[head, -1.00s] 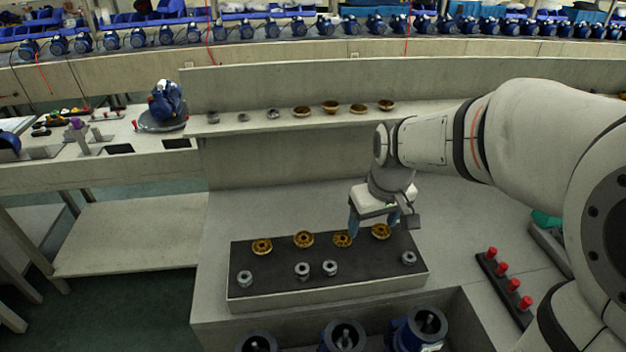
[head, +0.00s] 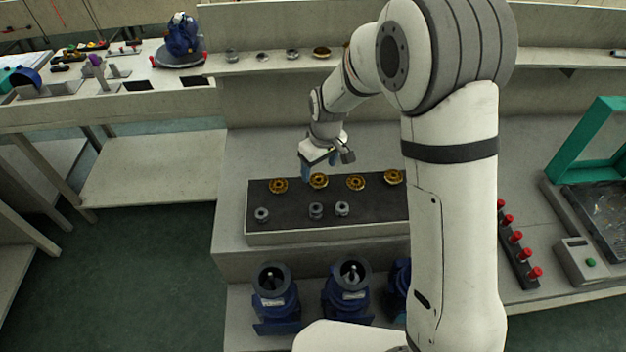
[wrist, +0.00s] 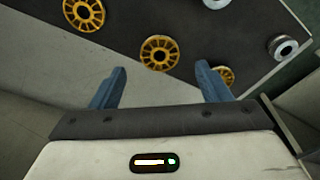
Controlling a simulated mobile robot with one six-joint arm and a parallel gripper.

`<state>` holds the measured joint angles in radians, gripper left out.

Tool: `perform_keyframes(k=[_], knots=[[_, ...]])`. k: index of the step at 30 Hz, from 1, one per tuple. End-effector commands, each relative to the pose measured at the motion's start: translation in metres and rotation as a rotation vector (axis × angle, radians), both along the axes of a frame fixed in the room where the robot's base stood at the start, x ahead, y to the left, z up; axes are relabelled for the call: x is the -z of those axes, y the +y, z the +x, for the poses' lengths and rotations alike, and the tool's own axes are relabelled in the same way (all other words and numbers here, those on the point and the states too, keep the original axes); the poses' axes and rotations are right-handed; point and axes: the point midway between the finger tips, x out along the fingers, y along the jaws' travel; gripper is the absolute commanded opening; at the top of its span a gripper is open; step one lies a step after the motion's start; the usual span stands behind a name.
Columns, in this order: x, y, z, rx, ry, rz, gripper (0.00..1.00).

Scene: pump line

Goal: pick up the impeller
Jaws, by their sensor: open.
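Several gold impellers lie in a row on the dark-topped tray (head: 290,204). In the head view these are the leftmost (head: 279,186), the second (head: 318,181), the third (head: 356,183) and the rightmost (head: 393,177). My gripper (wrist: 160,86) is open and empty, above the row's left part near the second impeller; it also shows in the head view (head: 314,172). In the wrist view one impeller (wrist: 159,53) sits just beyond the gap between the fingertips. Another (wrist: 84,13) is at upper left, and a third (wrist: 226,75) is partly hidden behind the right finger.
Grey metal parts (head: 316,210) stand along the tray's front half. Blue pump housings (head: 275,297) stand below the tray. A rack of red-topped pegs (head: 515,237) and a green frame (head: 590,150) are at right. My arm hides the tray's right end.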

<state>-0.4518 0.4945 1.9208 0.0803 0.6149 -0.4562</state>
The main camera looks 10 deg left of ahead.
Motion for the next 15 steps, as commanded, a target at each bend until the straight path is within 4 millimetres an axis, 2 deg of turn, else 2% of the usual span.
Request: perform_keyframes(k=[4,7,15], knots=[[0.022,-0.001,-0.006,0.001,0.006,-0.004,0.70],[0.035,0.000,-0.004,0.001,0.004,-0.003,0.70],[0.043,0.001,-0.002,0.001,0.001,-0.001,0.70]])
